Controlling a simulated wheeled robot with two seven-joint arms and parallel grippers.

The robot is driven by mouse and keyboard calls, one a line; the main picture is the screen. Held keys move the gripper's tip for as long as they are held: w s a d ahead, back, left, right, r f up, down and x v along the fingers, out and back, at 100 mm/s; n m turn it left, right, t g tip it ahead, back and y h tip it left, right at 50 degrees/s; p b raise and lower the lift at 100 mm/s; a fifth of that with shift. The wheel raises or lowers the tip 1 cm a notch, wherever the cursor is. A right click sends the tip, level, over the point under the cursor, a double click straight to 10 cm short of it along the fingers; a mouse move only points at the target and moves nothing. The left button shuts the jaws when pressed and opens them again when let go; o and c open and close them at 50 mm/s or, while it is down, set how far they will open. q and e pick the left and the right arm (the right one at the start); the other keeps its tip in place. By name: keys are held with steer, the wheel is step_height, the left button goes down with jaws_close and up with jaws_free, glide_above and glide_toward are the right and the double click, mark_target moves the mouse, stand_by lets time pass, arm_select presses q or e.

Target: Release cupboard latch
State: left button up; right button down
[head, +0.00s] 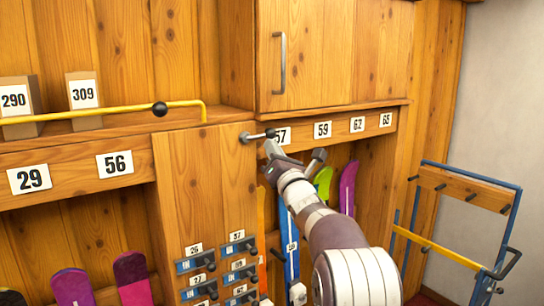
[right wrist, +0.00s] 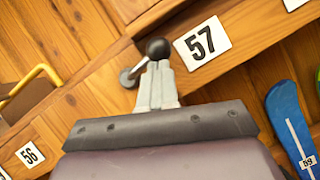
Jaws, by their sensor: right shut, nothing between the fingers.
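The cupboard (head: 335,50) has a wooden door with a grey vertical handle (head: 282,62); the door looks shut. The latch (head: 258,135) is a short metal lever with a dark ball knob, mounted on the wood below the cupboard's left end. In the right wrist view its knob (right wrist: 158,48) is just beyond my fingertips and its round pivot lies to the left. My right gripper (head: 271,148) is shut and empty, right at the knob; its fingers (right wrist: 157,84) point toward it. I cannot tell whether they touch. My left gripper is out of view.
Number plates, including 57 (right wrist: 202,43), line the beam. Skis and snowboards stand below. A blue-framed rack (head: 465,187) stands at right.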

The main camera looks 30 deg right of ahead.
mark_target(274, 132)
steer(key=n+y+b, duration=0.2)
steer(key=n, duration=0.1)
steer(key=r+n+y+b, duration=0.1)
steer(key=n+b, duration=0.1)
steer(key=n, duration=0.1)
steer(key=r+n+y+b, duration=0.1)
steer(key=n+y+b, duration=0.1)
steer(key=n, duration=0.1)
steer(key=shift+d+r+t+y, duration=0.15)
steer(key=shift+d+t+y, duration=0.15)
steer(key=shift+d, duration=0.05)
steer(key=n+y, duration=0.1)
steer(key=r+n+y, duration=0.1)
steer(key=n, duration=0.1)
steer(key=shift+s, duration=0.1)
steer(key=n, duration=0.1)
steer(key=r+n+g+y, duration=0.1)
steer(key=n, duration=0.1)
steer(key=shift+a+y, duration=0.15)
steer(key=shift+y, duration=0.15)
steer(key=shift+a+r+n+g+y+p, duration=0.25)
steer(key=shift+n+g+y+p, duration=0.2)
steer(key=shift+n, duration=0.6)
steer(key=shift+a+r+n+g+y+p, duration=0.1)
steer(key=shift+r+n+g+y+p, duration=0.3)
steer(key=shift+n, duration=0.7)
steer(key=shift+a+r+n+g+y+p, duration=0.2)
steer(key=shift+n+g+y+p, duration=0.3)
steer(key=shift+n, duration=0.55)
steer(key=shift+f, duration=0.1)
